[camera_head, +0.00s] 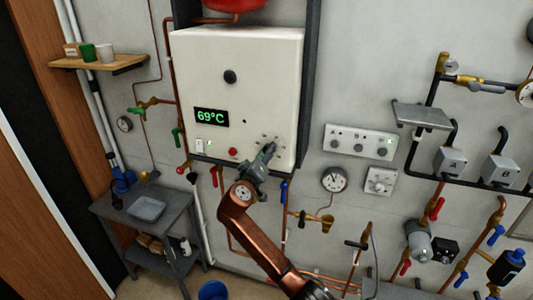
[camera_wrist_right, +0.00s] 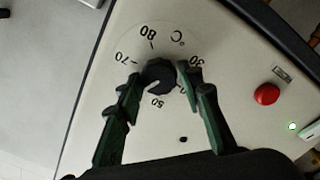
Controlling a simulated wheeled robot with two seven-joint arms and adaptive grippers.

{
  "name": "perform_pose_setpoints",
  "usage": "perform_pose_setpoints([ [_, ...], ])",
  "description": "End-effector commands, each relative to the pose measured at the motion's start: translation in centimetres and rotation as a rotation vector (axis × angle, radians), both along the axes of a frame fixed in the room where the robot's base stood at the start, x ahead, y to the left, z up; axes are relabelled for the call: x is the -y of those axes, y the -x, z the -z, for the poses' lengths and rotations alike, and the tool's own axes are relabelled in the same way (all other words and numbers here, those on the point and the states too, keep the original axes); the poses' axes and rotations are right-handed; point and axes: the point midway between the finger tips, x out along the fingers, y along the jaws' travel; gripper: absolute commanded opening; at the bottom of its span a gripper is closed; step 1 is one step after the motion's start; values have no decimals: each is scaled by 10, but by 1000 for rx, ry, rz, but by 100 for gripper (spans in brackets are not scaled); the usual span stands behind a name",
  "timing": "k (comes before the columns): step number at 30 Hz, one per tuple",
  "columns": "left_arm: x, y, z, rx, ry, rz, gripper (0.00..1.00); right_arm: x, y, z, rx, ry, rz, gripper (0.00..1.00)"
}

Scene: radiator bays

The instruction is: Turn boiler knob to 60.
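The white boiler (camera_head: 240,75) hangs on the wall, and its green display (camera_head: 211,117) reads 69°C. In the wrist view the dark round boiler knob (camera_wrist_right: 158,77) sits on a dial with 80, 70, 50 and 30 visible. A light mark on the knob points down and left, between the 50 and the left finger. The 60 label is hidden, apparently behind that finger. My right gripper (camera_wrist_right: 162,78) has one finger on each side of the knob, with small gaps seeming to show; it also shows at the boiler's lower right (camera_head: 266,155). My left gripper is out of view.
A red button (camera_wrist_right: 266,94) and a lit green light (camera_wrist_right: 292,126) are on the boiler panel. A white switch panel (camera_head: 358,142) and a gauge (camera_head: 334,179) are to the right. Pipes and valves run below the boiler. A small grey table (camera_head: 175,217) stands at left.

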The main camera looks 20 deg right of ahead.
Motion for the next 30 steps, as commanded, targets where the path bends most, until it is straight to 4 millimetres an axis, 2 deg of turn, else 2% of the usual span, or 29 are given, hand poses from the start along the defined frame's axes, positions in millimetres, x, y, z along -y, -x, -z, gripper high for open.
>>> perform_pose_setpoints([
  [5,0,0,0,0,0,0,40,1,0,0,-1,0,2,48],
  [16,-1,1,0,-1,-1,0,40,-4,6,1,0,-1,1,48],
  [20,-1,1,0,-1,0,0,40,-15,22,2,-2,-4,-1,48],
  [30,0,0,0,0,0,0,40,-53,79,2,-1,-3,-1,48],
])
